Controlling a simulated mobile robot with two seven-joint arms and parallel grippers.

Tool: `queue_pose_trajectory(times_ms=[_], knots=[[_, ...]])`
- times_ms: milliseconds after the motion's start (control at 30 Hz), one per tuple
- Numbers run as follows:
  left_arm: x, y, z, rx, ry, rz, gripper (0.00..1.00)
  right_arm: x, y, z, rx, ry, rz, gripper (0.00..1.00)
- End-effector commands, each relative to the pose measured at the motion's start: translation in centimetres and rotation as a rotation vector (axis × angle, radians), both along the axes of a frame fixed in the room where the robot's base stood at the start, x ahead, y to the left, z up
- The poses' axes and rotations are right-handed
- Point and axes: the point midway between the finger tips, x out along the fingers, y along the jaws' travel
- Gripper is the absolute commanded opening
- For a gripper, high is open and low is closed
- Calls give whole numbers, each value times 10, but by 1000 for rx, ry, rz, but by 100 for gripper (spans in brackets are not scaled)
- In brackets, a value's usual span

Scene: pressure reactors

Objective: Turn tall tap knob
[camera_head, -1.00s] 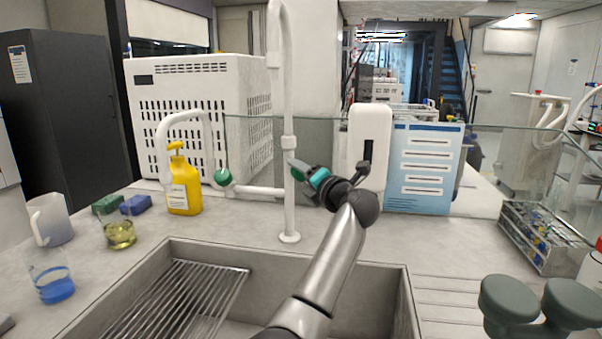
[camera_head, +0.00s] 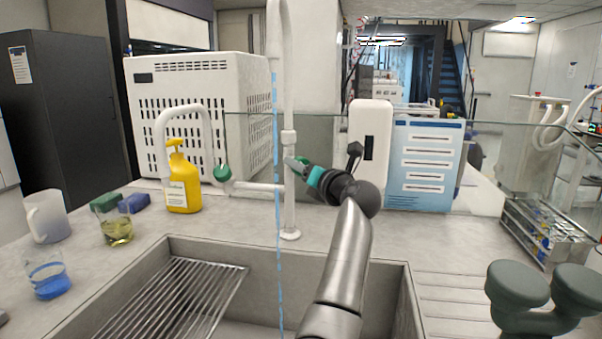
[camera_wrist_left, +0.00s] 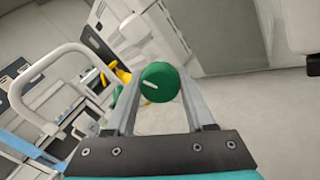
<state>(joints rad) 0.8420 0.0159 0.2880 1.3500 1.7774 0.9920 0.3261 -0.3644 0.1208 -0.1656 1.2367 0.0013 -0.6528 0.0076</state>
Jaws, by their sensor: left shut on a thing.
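The tall white tap (camera_head: 289,212) stands upright behind the sink. Its round green knob shows clearly in the left wrist view (camera_wrist_left: 160,82), with a pale mark on its face, and is partly hidden in the head view. My left gripper (camera_head: 297,165) is shut on this knob, one finger on each side of it. A thin blue stream of water (camera_head: 277,150) falls from above, just left of the tap's column, down into the sink (camera_head: 390,290). My right gripper is not in view.
A shorter curved tap (camera_head: 160,135) with its own green knob (camera_head: 222,173) stands to the left. A yellow soap bottle (camera_head: 183,185), beakers and sponges are on the left counter. A blue panel (camera_head: 424,170) and a tube rack (camera_head: 545,235) stand to the right.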

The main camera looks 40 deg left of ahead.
Motion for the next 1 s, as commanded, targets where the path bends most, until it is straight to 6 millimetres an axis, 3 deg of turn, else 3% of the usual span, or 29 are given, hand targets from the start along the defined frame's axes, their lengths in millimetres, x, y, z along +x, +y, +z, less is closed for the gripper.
queue_pose_trajectory(times_ms=[400, 900, 933, 1000], knots=[[1, -1, -1, -70, -172, -1, 0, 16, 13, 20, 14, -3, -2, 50], [1, -1, -1, -78, -193, -1, 0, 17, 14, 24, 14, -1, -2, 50], [1, -1, -1, -78, -193, -1, 55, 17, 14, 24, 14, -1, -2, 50], [1, -1, -1, -78, -193, -1, 63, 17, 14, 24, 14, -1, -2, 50]])
